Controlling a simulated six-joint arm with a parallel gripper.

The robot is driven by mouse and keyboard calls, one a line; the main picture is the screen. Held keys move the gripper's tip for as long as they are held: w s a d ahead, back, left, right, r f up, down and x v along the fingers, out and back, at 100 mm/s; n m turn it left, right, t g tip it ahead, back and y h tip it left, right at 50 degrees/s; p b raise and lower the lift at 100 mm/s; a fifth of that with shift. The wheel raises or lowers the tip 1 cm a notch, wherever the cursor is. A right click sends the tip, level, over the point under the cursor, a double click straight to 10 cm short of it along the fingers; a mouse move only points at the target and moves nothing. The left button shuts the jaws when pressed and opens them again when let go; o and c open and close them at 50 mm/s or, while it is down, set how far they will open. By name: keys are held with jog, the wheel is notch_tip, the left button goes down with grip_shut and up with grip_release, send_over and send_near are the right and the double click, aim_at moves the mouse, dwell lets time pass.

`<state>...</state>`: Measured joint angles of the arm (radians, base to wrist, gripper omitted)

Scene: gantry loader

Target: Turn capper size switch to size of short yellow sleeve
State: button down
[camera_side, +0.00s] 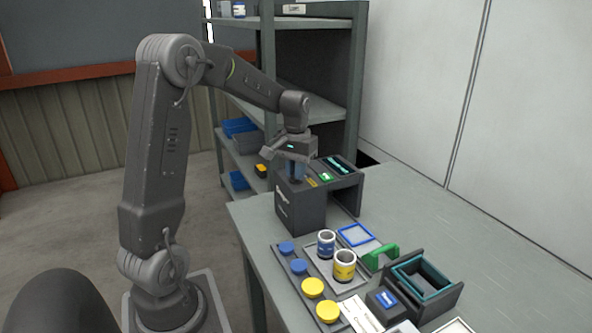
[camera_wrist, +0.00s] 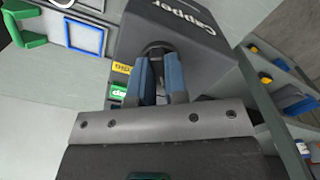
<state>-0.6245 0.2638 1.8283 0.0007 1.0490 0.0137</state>
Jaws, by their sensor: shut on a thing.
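The dark grey capper (camera_side: 300,212) stands at the far left end of the table. It fills the top of the wrist view (camera_wrist: 200,35), with "Capper" printed on it. My gripper (camera_side: 294,172) is over its top, and its blue fingers (camera_wrist: 160,72) are shut on the dark size switch knob (camera_wrist: 154,48). The fingers hide most of the knob, so its pointing direction cannot be told. A yellow label (camera_wrist: 121,68) and a green label (camera_wrist: 118,92) sit beside it. The yellow sleeve (camera_side: 344,268), wide and white-rimmed, stands upright on a grey tray, next to a blue sleeve (camera_side: 326,246).
Blue caps (camera_side: 299,266) and yellow caps (camera_side: 313,288) lie on a strip at the table's front. A blue frame (camera_side: 356,235), a green handle (camera_side: 380,257) and a dark open bin (camera_side: 447,292) are to the right. Shelves (camera_side: 262,70) stand behind.

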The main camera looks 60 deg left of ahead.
jog(key=shift+m, duration=0.3)
jog(key=m, duration=1.3)
jog(key=shift+r+m, duration=0.1)
jog(key=shift+m, duration=0.2)
dwell(0.4)
jog(key=c, duration=1.1)
grip_release()
jog(key=shift+c, duration=0.2)
notch_tip(320, 180, up, 14)
